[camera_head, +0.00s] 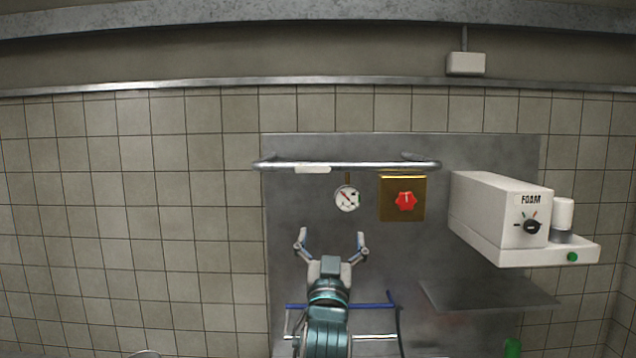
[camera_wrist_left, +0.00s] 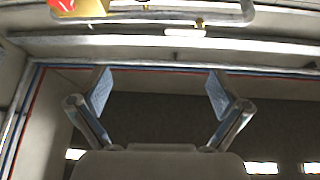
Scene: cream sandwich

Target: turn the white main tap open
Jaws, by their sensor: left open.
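My left gripper (camera_head: 332,239) is open and empty, fingers pointing up, below the gauge. It also shows in the left wrist view (camera_wrist_left: 158,92), with nothing between its fingers. There the red knob (camera_wrist_left: 62,4) and plate (camera_wrist_left: 92,9) are cut off at the top left. My right gripper is not in view.
A metal rail (camera_head: 375,165) with a white label (camera_head: 312,170) runs above the gauge. A white FOAM box (camera_head: 490,205) with a black dial (camera_head: 532,227) juts out at right, above a grey shelf (camera_head: 490,293). Blue pipes (camera_head: 375,304) lie behind my left arm.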

